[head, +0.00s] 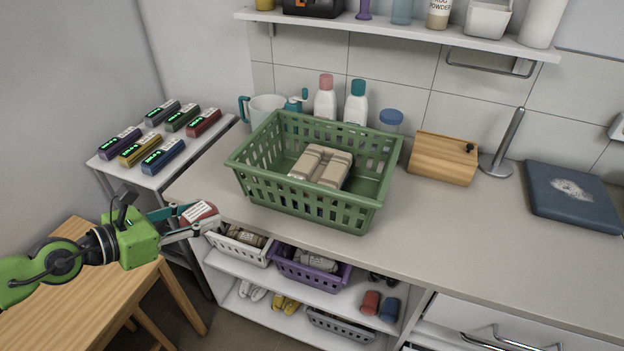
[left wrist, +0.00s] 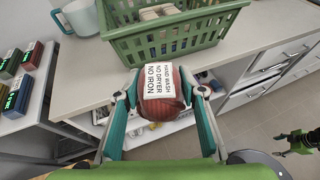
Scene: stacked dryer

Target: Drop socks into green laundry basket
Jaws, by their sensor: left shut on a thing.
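The green laundry basket (head: 310,205) stands on the counter, with a beige banded bundle (head: 321,165) inside. The basket also shows at the top of the left wrist view (left wrist: 175,42). My left gripper (head: 199,215) is shut on a dark red sock roll, left of the basket and off the counter's front edge. In the left wrist view the red roll (left wrist: 160,108) sits between both fingers, its white label reading hand wash, no dryer, no iron. A green and black part at the right of that view looks like my right gripper (left wrist: 297,142); its fingers are too small to read.
Bottles (head: 325,98), a mug (head: 262,108) and a wooden box (head: 442,158) stand behind or beside the basket. Several coloured labelled blocks lie on a side table (head: 160,178). Shelves below hold a white basket (head: 238,250) and a purple basket (head: 308,275).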

